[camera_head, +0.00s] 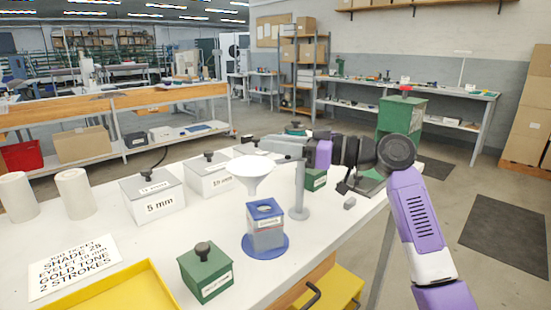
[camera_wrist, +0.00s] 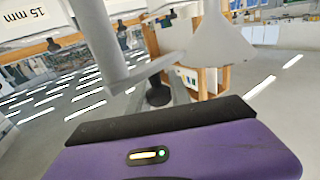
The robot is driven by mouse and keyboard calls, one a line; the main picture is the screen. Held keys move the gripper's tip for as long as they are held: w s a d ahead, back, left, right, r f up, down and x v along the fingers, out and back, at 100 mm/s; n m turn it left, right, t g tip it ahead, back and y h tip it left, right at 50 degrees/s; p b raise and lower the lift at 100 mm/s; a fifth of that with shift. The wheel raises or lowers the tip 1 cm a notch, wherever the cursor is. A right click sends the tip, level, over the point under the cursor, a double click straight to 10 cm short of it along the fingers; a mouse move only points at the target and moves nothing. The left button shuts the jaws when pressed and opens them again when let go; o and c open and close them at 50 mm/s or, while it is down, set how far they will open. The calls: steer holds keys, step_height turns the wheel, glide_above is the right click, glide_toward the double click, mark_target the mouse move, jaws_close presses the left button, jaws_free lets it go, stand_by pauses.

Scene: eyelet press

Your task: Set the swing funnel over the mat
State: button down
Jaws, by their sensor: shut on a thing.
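The white swing funnel (camera_head: 251,172) hangs on an arm beside a grey post (camera_head: 299,190); its cone also shows in the wrist view (camera_wrist: 213,62). The round blue mat (camera_head: 265,246) lies on the white table, with a clear blue-topped container (camera_head: 265,228) on it. In the head view the funnel's spout shows just above and slightly left of the container's top; whether it is over the mat's centre I cannot tell. My gripper (camera_head: 272,146) reaches in from the right behind the post, shut on part of the funnel's swing arm. The exact grip is partly hidden.
A green box with a black knob (camera_head: 205,272) stands front left of the mat. White boxes marked 5 mm (camera_head: 155,197) and 15 mm (camera_head: 210,176) stand behind left. A yellow tray (camera_head: 115,288) and a job ticket (camera_head: 73,266) lie at the left front.

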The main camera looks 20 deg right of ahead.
steer(key=shift+s+a+n+g+y+b, duration=0.1)
steer(key=shift+s+n+g+y+b, duration=0.3)
steer(key=shift+n+g+y, duration=0.55)
steer(key=shift+s+a+n+g+y+b, duration=0.1)
steer(key=shift+s+n+g+y+b, duration=0.45)
steer(key=shift+g, duration=0.7)
steer(key=shift+w+n, duration=0.1)
steer(key=shift+n, duration=0.2)
steer(key=shift+f, duration=0.1)
steer(key=c, duration=1.2)
jaws_free()
steer(key=shift+p+v, duration=0.5)
steer(key=shift+v, duration=3.4)
steer(key=shift+w+d, duration=0.1)
